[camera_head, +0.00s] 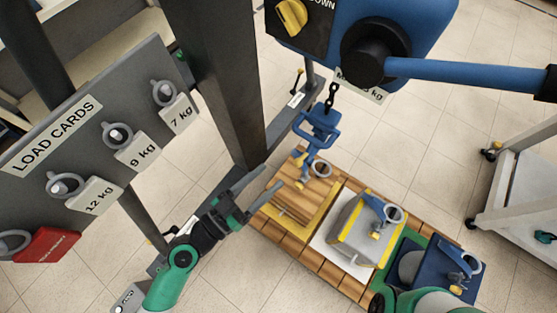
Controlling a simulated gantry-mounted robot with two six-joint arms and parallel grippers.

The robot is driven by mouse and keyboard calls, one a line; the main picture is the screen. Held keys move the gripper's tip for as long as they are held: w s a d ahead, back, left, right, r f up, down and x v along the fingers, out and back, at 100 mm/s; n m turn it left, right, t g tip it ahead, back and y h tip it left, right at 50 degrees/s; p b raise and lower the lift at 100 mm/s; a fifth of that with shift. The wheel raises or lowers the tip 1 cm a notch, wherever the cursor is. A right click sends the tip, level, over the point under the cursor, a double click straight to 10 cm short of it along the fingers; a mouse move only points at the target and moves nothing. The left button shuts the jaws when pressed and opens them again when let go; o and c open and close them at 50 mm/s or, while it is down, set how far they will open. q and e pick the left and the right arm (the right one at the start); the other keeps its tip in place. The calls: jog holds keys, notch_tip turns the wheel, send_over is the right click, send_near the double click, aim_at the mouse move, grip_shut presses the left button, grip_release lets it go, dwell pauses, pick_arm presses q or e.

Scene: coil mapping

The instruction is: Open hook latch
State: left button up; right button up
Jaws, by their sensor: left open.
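A blue hook assembly (321,122) hangs by a dark chain from the blue hoist at the top. Its lower part, with small yellow pieces (323,170), hangs over the wooden pallet. The latch is too small to tell whether it is open or shut. My left gripper (274,176) is open and empty. It is left of the hook's lower part in the picture, with its fingers pointing toward the upper right and a visible gap to the hook. My right gripper is not in view.
A grey block with yellow edges and a blue ringed top (352,235) sits on the pallet (284,250). A dark blue ringed block (440,277) stands to its right. A load-card board (60,120) is at left. A white cart (520,190) stands at right.

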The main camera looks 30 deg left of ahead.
pick_arm(q)
jog(key=b, duration=0.1)
send_near(298, 163)
jog(key=x, duration=0.3)
jog(key=p+x, duration=0.1)
jog(key=x, duration=0.3)
jog(key=f+p+x, duration=0.1)
jog(key=x, duration=0.2)
jog(key=shift+w, duration=0.35)
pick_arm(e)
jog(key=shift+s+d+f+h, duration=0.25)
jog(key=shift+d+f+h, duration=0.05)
pick_arm(q)
jog(key=shift+c, duration=0.3)
grip_shut()
jog(key=shift+p, duration=0.3)
